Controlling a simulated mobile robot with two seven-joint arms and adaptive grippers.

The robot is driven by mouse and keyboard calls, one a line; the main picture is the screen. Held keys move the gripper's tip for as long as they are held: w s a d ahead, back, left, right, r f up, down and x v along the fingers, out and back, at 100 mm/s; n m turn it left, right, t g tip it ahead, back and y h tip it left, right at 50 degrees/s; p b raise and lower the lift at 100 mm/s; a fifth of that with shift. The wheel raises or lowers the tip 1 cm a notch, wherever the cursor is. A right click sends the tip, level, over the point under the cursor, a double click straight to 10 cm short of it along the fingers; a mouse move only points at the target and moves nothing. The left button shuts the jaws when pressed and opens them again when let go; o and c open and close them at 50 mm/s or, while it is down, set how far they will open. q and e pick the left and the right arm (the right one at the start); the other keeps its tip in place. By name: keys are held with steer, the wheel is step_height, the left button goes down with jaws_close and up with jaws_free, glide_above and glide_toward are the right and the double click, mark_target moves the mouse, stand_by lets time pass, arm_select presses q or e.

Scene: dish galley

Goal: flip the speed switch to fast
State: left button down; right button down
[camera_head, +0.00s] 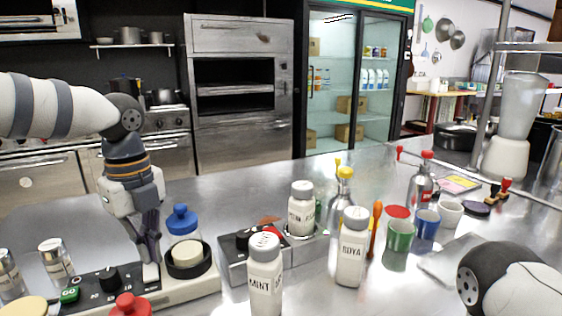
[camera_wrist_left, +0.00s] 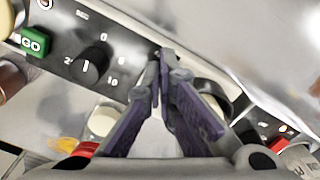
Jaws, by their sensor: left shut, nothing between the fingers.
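The control panel (camera_head: 88,290) at the lower left has a black knob (camera_head: 110,279) and a green GO button (camera_head: 70,294). In the left wrist view the knob (camera_wrist_left: 93,58) sits in a ring of numbers, with the GO button (camera_wrist_left: 32,43) to its left. My left gripper (camera_head: 150,270) points down at the panel, just right of the knob, its fingers shut and empty. In the left wrist view its fingertips (camera_wrist_left: 160,58) meet over the panel's dark face. I cannot make out the speed switch; the fingers may cover it. My right gripper is not in view.
A MINT shaker (camera_head: 265,280) and other bottles stand farther right. The counter behind is clear.

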arm_select(q)
step_height(320, 180, up, 7)
steer(key=shift+p, duration=0.45)
steer(key=shift+f, duration=0.1)
